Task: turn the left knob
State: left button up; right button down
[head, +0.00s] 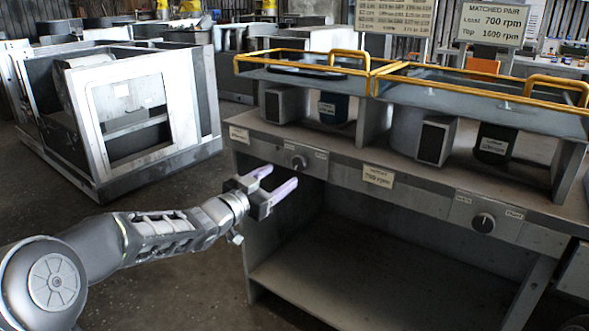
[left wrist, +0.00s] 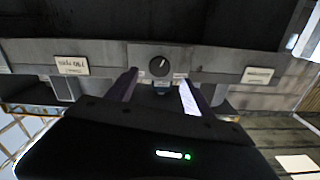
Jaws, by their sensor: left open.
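The left knob (head: 298,162) is a round dark knob with a pale pointer mark on the front panel of the grey bench. It also shows in the left wrist view (left wrist: 159,66), between and beyond my fingertips. My left gripper (head: 276,178) is open and empty, just in front of and slightly below the left knob, apart from it. Its two purplish fingers show in the left wrist view (left wrist: 160,84). A second knob (head: 483,222) is on the panel farther right. My right gripper is not in view.
A label plate (head: 378,176) reading 700 rpm sits between the knobs. Yellow-railed lids (head: 440,80) top the bench, with dark blower units (head: 434,140) below them. A sign (head: 492,24) reads matched pair. A white-framed machine (head: 125,110) stands left, with open floor before it.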

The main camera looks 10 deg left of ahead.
aim_at(297, 166)
pick_arm(q)
jog(key=x, duration=0.7)
jog(key=shift+w+b, duration=0.2)
jog(key=shift+b, duration=0.2)
jog(key=shift+c, duration=0.4)
jog(key=shift+f, duration=0.1)
grip_shut()
